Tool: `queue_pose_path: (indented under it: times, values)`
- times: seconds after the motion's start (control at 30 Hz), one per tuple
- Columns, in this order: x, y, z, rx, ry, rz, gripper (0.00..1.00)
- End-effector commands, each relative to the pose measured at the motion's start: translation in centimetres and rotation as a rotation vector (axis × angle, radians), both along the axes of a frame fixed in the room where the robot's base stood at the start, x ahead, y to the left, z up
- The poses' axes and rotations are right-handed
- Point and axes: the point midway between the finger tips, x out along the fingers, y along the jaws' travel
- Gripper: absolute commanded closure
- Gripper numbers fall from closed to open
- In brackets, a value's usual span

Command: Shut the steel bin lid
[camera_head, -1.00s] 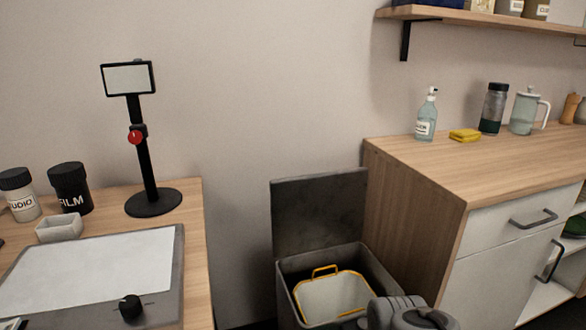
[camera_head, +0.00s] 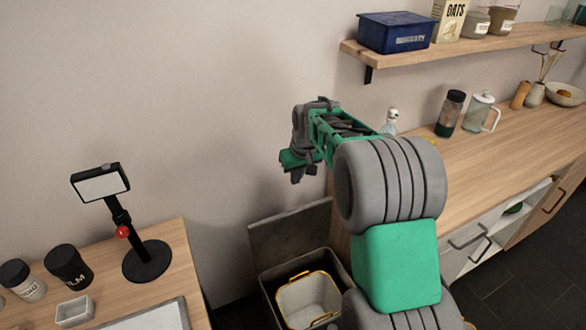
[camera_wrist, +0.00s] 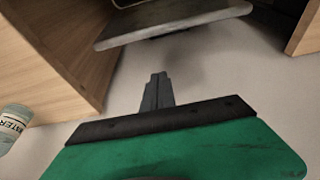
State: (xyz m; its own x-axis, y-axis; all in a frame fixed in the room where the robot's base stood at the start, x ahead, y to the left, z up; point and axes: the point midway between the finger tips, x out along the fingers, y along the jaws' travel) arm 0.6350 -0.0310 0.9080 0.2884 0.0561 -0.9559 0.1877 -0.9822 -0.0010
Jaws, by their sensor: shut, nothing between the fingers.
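The steel bin (camera_head: 266,288) stands on the floor between the desk and the wooden cabinet. Its dark grey lid (camera_head: 290,232) is up, leaning back toward the wall. A pale inner bucket with a yellow rim (camera_head: 308,302) shows inside the open bin. My gripper (camera_head: 296,175) is shut and empty, held in the air above the lid and apart from it. In the wrist view, the closed fingers (camera_wrist: 156,88) point toward the grey lid panel (camera_wrist: 172,18), with a gap between. My arm hides the bin's right side.
The cabinet's wooden counter (camera_head: 500,135) lies right of the arm and bears a soap bottle (camera_head: 390,121) and jars. A shelf (camera_head: 470,42) hangs above it. The desk (camera_head: 185,262) with a black stand (camera_head: 146,262) is at left. The wall space left of the gripper is clear.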

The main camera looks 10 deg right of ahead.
Motion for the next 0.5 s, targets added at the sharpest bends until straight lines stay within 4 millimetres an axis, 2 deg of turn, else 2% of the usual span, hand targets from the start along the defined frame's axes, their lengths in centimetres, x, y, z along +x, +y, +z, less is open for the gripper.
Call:
queue_pose_path:
  times: [0.17, 0.5]
  values:
    - [0.6, 0.6, -1.7, 0.001, 0.002, 0.010, 1.00]
    - [2.7, 1.1, -8.6, 0.000, 0.003, 0.012, 1.00]
